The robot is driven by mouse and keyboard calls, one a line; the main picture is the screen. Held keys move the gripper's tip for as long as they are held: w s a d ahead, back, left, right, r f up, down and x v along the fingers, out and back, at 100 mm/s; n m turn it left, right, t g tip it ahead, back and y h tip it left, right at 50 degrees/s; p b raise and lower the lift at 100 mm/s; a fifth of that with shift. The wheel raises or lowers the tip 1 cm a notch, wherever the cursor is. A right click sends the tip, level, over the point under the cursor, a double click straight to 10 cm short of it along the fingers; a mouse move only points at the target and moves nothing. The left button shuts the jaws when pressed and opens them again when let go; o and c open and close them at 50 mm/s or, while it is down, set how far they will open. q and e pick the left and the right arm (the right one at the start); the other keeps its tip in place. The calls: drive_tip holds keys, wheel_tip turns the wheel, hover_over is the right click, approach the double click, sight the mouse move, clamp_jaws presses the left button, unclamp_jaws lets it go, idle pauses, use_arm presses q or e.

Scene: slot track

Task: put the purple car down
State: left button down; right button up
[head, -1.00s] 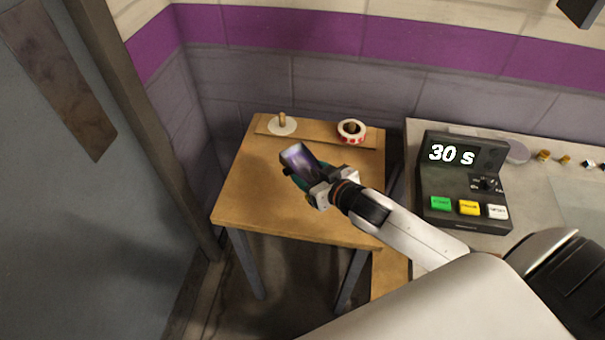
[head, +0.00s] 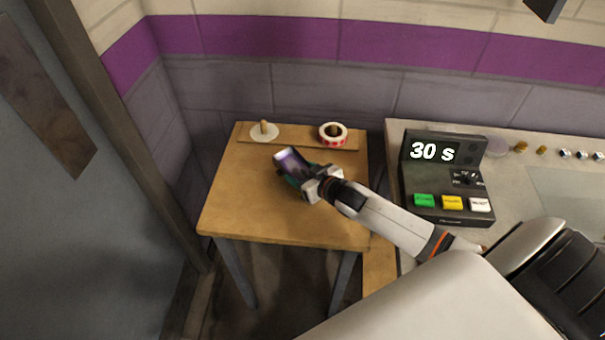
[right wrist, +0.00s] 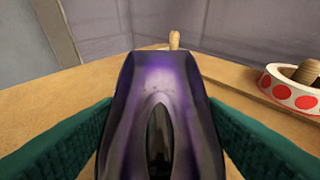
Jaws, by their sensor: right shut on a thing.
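The purple car (head: 290,159) is in my right gripper (head: 298,177), over the middle of the small wooden table (head: 235,205). In the right wrist view the purple car (right wrist: 162,80) fills the middle, with a dark canopy toward the camera. The green fingers of my right gripper (right wrist: 160,140) press on both its sides, so the gripper is shut on it. I cannot tell whether the car touches the table top. My left gripper is not in view.
At the table's back, a wooden strip carries a peg with a white disc (head: 264,132) and a peg with a red-dotted tape roll (head: 333,134). A timer box (head: 446,178) reading 30 s stands on the right counter. The table's left and front are clear.

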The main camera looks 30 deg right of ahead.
drive_tip(key=shift+f, duration=0.15)
drive_tip(key=o, duration=0.7)
drive_tip(key=shift+f, duration=0.15)
drive_tip(key=o, duration=0.4)
